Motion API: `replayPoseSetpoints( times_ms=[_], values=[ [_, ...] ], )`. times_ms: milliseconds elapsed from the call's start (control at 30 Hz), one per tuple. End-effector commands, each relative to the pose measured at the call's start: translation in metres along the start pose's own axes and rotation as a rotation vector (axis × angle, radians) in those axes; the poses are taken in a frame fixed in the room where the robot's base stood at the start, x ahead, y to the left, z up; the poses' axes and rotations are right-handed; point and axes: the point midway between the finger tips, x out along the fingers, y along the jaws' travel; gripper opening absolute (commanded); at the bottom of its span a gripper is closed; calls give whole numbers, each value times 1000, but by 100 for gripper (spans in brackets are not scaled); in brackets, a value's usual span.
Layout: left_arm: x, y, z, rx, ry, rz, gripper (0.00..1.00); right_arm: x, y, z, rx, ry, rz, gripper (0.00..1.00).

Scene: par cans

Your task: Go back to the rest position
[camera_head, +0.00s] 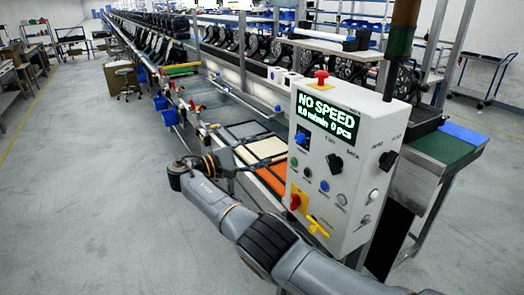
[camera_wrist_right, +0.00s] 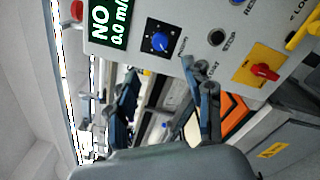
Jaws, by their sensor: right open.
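My right gripper (camera_head: 240,163) is open and empty, left of the white control box (camera_head: 338,165) and above the conveyor line. In the right wrist view its two fingers stand apart, with the gap between them (camera_wrist_right: 165,80) below the box's face. The box's display (camera_head: 328,115) reads "NO SPEED", 0.0 m/min and 0 pcs. A red button (camera_head: 321,77) sits on top. My left gripper is not in view.
Orange (camera_head: 268,178) and cream (camera_head: 266,148) panels lie on the line beyond my right gripper. A green-topped conveyor (camera_head: 445,147) stands right of the box. The grey floor (camera_head: 80,200) at left is mostly clear.

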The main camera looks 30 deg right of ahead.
Motion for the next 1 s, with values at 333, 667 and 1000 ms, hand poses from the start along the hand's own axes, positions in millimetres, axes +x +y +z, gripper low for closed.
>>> replayPoseSetpoints(
  times_ms=[333, 667, 1000],
  values=[
    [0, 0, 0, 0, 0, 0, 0, 1, -4, -3, -5, 8, -2, 51],
    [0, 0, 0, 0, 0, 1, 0, 9, -163, -95, -132, 287, -125, 51],
    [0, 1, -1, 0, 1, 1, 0, -17, -418, -147, -181, 620, -439, 51]
  ],
)
